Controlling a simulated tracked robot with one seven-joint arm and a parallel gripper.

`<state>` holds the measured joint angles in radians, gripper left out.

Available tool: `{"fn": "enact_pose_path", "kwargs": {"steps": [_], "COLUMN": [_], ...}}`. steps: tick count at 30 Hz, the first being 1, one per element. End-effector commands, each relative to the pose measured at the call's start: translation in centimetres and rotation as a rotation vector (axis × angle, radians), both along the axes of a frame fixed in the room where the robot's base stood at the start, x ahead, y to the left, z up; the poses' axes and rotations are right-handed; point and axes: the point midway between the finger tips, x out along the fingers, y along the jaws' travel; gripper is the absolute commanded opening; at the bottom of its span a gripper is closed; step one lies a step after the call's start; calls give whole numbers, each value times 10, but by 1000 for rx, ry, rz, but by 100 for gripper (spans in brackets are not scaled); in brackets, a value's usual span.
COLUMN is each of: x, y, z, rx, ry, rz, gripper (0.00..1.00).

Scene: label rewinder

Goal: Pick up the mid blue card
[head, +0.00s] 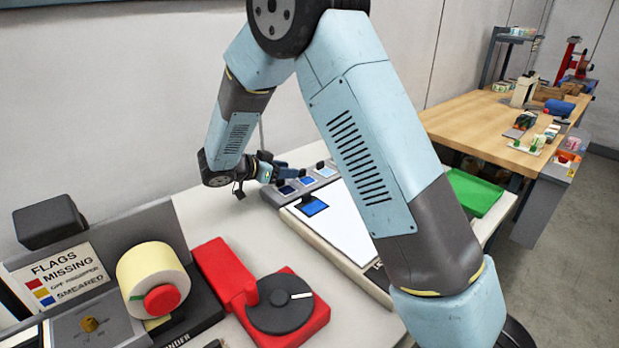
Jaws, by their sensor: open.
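A grey strip (268,197) behind the white panel holds a row of blue cards, from a dark one (287,190) at left through a mid blue card (306,181) to a pale one (326,171) at right. A brighter blue square (314,207) with a dark part at its upper left lies on the white panel (345,226). My gripper (284,172) is just behind and above the left part of the strip, pointing right. It is open; its fingers are small and partly indistinct. I see no card clearly between them. I cannot tell whether it touches the strip.
A red device with a black disc (280,304) and a label roll (151,277) stand at front left, beside a "FLAGS MISSING" sign (62,272). A green tray (474,192) lies right of the panel. A wooden bench (480,125) with clutter is farther right. Bare tabletop lies left of the strip.

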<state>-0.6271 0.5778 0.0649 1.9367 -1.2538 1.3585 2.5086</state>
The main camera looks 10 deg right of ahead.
Motion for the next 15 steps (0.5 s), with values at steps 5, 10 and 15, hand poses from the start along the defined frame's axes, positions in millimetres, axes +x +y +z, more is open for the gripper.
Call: {"fn": "enact_pose_path", "kwargs": {"steps": [5,10,15], "x": [9,21,25], "y": [-15,-34,-39], "z": [-7,-16,-19], "rx": [1,0,1], "ry": [1,2,1], "rz": [-4,-4,-1], "gripper": [44,44,44]}}
